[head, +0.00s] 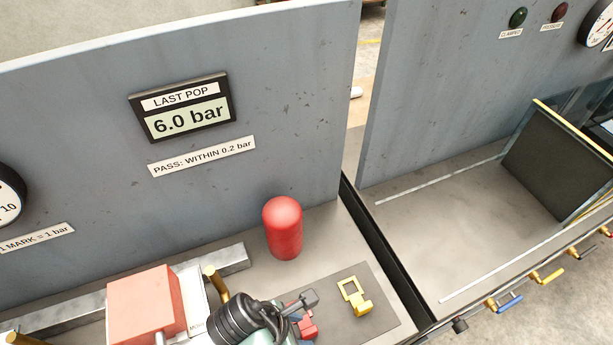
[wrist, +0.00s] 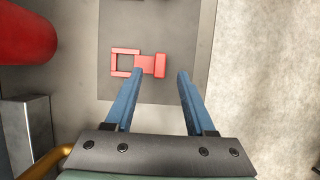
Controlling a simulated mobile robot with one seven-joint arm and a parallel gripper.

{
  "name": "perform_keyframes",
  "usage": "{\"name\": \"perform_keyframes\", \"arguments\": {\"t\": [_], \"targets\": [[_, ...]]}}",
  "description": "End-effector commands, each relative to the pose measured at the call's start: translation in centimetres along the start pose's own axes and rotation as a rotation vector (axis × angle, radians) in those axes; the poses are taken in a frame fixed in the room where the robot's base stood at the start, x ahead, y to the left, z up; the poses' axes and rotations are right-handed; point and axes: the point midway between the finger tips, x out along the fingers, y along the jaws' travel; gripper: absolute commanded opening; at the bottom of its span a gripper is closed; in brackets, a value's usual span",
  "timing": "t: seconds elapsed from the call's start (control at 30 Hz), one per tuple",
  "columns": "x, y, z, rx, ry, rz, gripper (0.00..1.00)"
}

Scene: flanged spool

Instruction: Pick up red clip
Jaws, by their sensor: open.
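The red clip (wrist: 148,64) lies flat on a grey mat (wrist: 120,90) in the wrist view, with a square open frame at its left and a solid block at its right. My gripper (wrist: 160,73) is open and empty, with its two blue fingers apart. In the picture, the clip's block end shows between the fingertips and its frame reaches out past the left one. I cannot tell the height of the fingers above it. In the head view a small part of the red clip (head: 306,328) shows beside my arm, which hides the rest.
A yellow clip (head: 354,296) lies on the mat to the right of the red one. A red rounded cylinder (head: 283,229) stands behind the mat. A metal rail and a salmon-coloured block (head: 146,305) are at the left. A grey panel (head: 70,130) rises behind.

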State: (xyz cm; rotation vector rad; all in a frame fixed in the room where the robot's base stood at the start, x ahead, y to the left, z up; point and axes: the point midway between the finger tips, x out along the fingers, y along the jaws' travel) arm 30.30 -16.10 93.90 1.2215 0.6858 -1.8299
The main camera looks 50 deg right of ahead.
Motion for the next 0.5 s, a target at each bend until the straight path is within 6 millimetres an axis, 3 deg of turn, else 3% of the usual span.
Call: {"name": "perform_keyframes", "arguments": {"t": [0.3, 0.5], "targets": [[4.3, -0.1, 0.3, 0.001, 0.000, -0.003, 0.55], [5.1, -0.1, 0.2, 0.001, 0.001, 0.000, 0.55]]}}
